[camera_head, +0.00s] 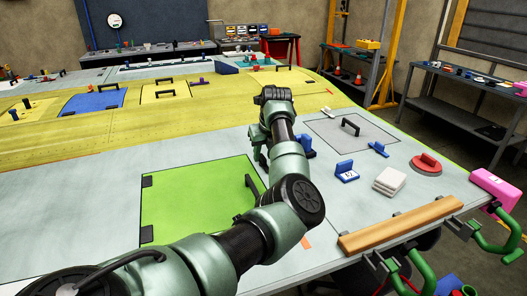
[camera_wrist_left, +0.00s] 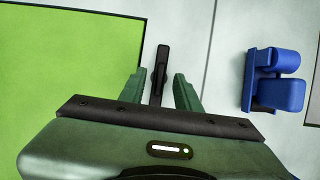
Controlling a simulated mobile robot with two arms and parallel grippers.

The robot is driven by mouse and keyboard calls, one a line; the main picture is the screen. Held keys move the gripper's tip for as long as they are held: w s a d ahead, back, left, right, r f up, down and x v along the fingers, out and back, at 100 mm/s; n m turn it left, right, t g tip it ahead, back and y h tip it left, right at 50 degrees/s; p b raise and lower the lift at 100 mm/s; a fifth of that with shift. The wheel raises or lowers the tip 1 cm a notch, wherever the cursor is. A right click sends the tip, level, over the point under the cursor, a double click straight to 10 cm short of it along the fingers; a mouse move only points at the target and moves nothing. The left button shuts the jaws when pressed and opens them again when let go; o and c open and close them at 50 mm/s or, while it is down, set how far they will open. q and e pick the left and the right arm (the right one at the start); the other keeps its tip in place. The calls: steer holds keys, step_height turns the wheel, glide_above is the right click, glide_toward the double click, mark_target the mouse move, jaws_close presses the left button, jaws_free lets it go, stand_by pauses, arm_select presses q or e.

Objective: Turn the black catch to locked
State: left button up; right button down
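The black catch (camera_wrist_left: 160,72) is a slim dark bar with a wider end, on the pale surface just beside the right edge of the green panel (camera_wrist_left: 62,70) in the left wrist view. It lies roughly upright in that picture. My left gripper (camera_wrist_left: 159,90) is open, with one green finger on each side of the catch and a visible gap on both sides. In the head view the left gripper (camera_head: 258,152) points down beyond the far right corner of the green panel (camera_head: 195,200); my arm hides the catch there. My right gripper is not in view.
A blue clip-like part (camera_wrist_left: 272,80) stands right of the gripper. A black handle (camera_head: 252,190) rises from the green panel. Further right are a blue block (camera_head: 346,172), white blocks (camera_head: 390,181), a red disc (camera_head: 426,165) and a wooden bar (camera_head: 400,224).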

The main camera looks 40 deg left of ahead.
arm_select(q)
steer(key=shift+a+f, duration=0.1)
steer(key=shift+f, duration=0.15)
jaws_close()
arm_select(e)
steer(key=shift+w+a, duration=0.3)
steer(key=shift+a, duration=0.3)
